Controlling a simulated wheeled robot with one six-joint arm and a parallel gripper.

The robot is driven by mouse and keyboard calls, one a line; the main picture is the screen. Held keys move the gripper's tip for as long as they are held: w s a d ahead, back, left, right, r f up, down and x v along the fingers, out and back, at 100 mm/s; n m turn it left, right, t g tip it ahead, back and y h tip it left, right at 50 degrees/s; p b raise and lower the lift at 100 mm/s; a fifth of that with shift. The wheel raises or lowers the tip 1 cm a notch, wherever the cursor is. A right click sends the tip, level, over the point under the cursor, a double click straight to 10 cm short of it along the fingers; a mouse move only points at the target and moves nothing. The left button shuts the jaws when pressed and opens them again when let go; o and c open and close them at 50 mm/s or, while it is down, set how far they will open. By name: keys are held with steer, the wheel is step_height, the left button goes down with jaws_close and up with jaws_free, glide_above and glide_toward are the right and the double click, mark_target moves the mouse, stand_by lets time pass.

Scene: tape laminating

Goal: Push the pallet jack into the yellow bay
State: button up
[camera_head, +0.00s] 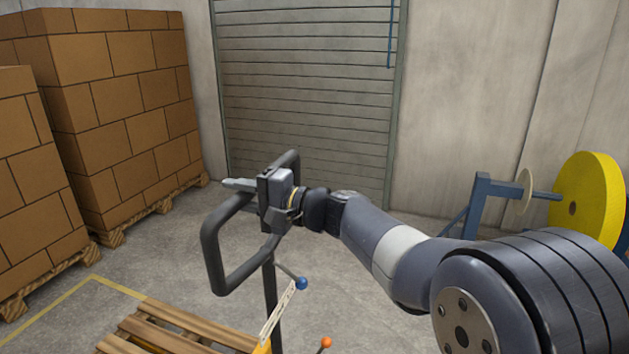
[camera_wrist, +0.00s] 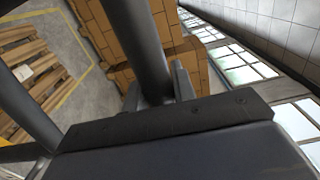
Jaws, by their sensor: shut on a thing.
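The pallet jack shows its black looped handle (camera_head: 212,255) in the middle of the head view, with a dark upright shaft below. My gripper (camera_head: 258,188) is shut on the top of the handle loop. In the wrist view, the dark handle bar (camera_wrist: 145,50) passes between my fingers. The yellow bay's floor line (camera_head: 60,305) lies at the lower left, and it also shows in the wrist view (camera_wrist: 83,68).
A wooden pallet (camera_head: 165,330) lies beside the line, front left; whether it rests on the forks is hidden. Tall carton stacks (camera_head: 120,90) on pallets stand left. A roller shutter (camera_head: 310,90) is behind. A blue stand (camera_head: 482,200) with a yellow roll (camera_head: 590,190) stands right.

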steer(key=x, duration=0.7)
steer(key=shift+f, duration=0.15)
steer(key=x, duration=0.9)
stand_by(0.4)
steer(key=shift+s, duration=0.1)
